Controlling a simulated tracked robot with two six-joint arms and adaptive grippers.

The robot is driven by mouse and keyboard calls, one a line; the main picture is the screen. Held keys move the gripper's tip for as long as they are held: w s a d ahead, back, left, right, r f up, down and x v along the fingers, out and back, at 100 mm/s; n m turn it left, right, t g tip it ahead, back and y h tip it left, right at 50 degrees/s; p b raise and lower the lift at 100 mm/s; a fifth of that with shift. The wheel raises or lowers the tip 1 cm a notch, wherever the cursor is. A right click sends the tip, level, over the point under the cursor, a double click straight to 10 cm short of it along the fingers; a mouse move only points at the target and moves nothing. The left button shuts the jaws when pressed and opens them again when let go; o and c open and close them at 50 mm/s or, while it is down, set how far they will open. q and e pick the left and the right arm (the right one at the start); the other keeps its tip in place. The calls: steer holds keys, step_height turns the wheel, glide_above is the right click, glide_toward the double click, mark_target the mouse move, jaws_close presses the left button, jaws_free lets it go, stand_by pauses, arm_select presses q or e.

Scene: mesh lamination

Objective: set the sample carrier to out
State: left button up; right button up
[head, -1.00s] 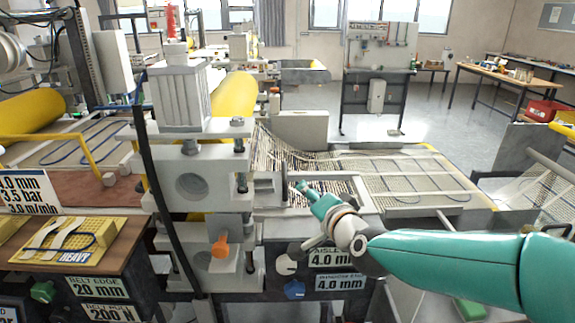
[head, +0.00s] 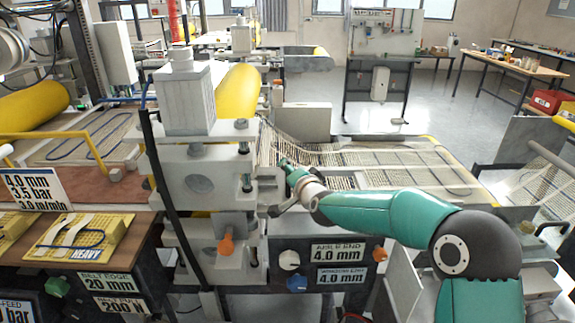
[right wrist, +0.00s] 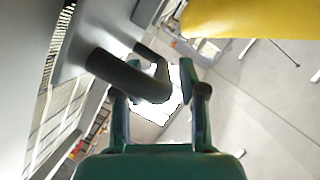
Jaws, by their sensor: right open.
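My right gripper (head: 286,165) is at the side of the white press stand (head: 190,185), by the near edge of the mesh bed. In the right wrist view its two fingers (right wrist: 160,84) are apart, and a dark curved bar handle (right wrist: 130,80) lies across the space between them. The fingers do not appear closed on it. I cannot tell whether this handle belongs to the sample carrier; the carrier is not clearly identifiable in the head view, where my arm covers part of this area. My left gripper is out of view.
An orange knob (head: 226,244) and a panel (head: 330,262) with white and blue knobs sit below the arm. The mesh bed (head: 400,165) extends right. A yellow roller (head: 237,90) stands behind the press; a sample table (head: 95,262) is at left.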

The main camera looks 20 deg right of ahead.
steer(key=shift+x, duration=0.9)
jaws_close()
